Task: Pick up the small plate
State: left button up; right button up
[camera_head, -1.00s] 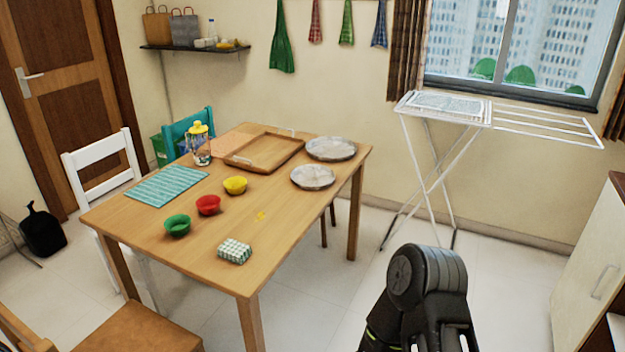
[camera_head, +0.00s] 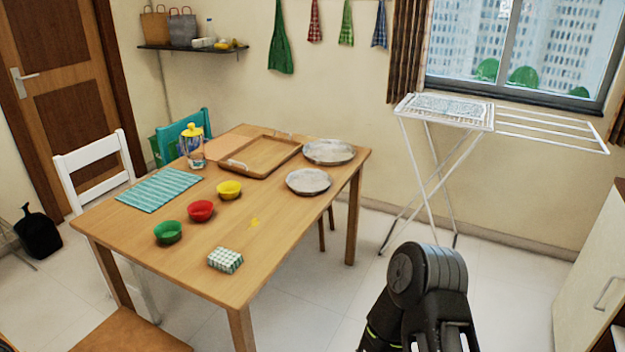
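Two round grey-white plates lie on the right part of the wooden table. The small plate (camera_head: 309,182) is the nearer one, close to the table's right edge. The larger plate (camera_head: 329,152) lies behind it near the far right corner. The two are close together, and nothing stands on either. A black arm of mine shows at the bottom right, on the floor side of the table and well away from the plates. Its fingertips are not visible. My other arm is out of view.
The wooden table (camera_head: 190,235) also holds a tray (camera_head: 262,157), a glass jar (camera_head: 193,150), green (camera_head: 168,233), red (camera_head: 200,211) and yellow (camera_head: 229,190) bowls, and a checked block (camera_head: 225,260). A drying rack (camera_head: 440,170) stands at right. Floor between is free.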

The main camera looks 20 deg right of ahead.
aim_at(307, 181)
jog(key=i+l, duration=0.3)
jog(key=l, duration=0.25)
jog(key=i+l, duration=0.3)
jog(key=l, duration=0.2)
jog(key=i+l+u, duration=0.1)
jog(key=i+l, duration=0.2)
jog(key=l, duration=0.25)
jog(key=i+l, duration=0.25)
jog(key=l, duration=0.3)
jog(key=i+l, duration=0.3)
jog(key=l, duration=0.25)
jog(key=i+l+u, duration=0.1)
jog(key=i+l, duration=0.15)
jog(key=l, duration=0.25)
jog(key=i+l, duration=0.25)
jog(key=l, duration=0.35)
jog(key=i+l, duration=0.25)
jog(key=l, duration=0.3)
jog(key=i+u, duration=0.05)
